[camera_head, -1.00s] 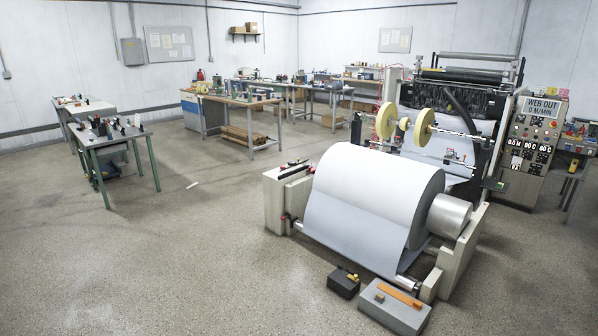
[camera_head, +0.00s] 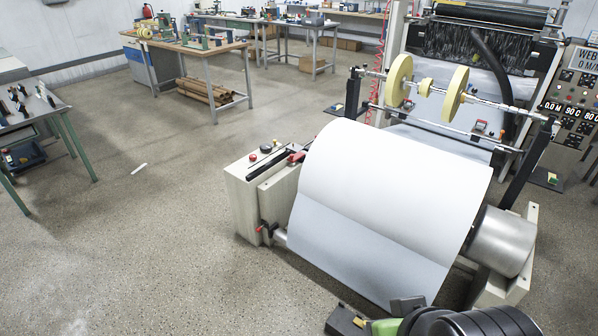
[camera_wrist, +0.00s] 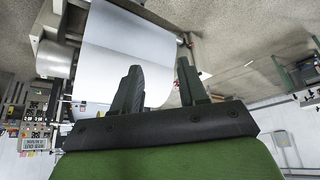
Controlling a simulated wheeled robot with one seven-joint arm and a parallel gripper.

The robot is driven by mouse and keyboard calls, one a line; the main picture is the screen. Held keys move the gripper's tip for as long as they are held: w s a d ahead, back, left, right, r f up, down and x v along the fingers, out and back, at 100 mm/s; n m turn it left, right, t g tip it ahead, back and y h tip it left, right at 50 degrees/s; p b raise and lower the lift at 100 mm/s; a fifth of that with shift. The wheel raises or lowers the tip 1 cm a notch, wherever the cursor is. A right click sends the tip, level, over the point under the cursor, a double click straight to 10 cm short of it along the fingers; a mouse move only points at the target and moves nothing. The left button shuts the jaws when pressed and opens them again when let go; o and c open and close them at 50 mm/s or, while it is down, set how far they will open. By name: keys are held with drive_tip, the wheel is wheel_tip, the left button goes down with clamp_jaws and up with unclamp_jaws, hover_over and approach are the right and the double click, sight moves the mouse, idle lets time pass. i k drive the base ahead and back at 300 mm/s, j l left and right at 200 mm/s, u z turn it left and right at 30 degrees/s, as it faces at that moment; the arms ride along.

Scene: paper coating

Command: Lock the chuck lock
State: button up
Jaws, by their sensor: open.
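The large white paper roll (camera_head: 385,185) lies across its stand, and its grey metal shaft end (camera_head: 505,240) sticks out at the right. The cream left stand (camera_head: 243,205) carries a dark rail, a red knob and a red lever-like part (camera_head: 296,156) on top. A small red part (camera_head: 259,229) shows low on its front. I cannot tell which of these is the chuck lock. My gripper (camera_wrist: 160,68) is open and empty, its two dark fingers apart in front of the roll (camera_wrist: 125,55) in the wrist view. In the head view, only my green and black arm parts show clearly at the bottom.
Yellow reels (camera_head: 400,80) sit on a shaft behind the roll, before the coating machine (camera_head: 480,45). The control panel (camera_head: 575,110) is at the right. Floor left of the stand is mostly clear.

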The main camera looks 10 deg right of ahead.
sight(293, 158)
drive_tip(key=i+j, duration=0.1)
drive_tip(key=i, duration=0.65)
drive_tip(key=i+j, duration=0.25)
drive_tip(key=j, duration=0.15)
drive_tip(key=i+j, duration=0.2)
drive_tip(key=j, duration=0.2)
drive_tip(key=i+j, duration=0.25)
drive_tip(key=j, duration=0.2)
drive_tip(key=i+j, duration=0.2)
drive_tip(key=j, duration=0.2)
drive_tip(key=i+l, duration=0.1)
drive_tip(key=i, duration=0.35)
drive_tip(key=i+l+u, duration=0.1)
drive_tip(key=i, duration=0.35)
drive_tip(key=i+l, duration=0.2)
drive_tip(key=i, duration=0.25)
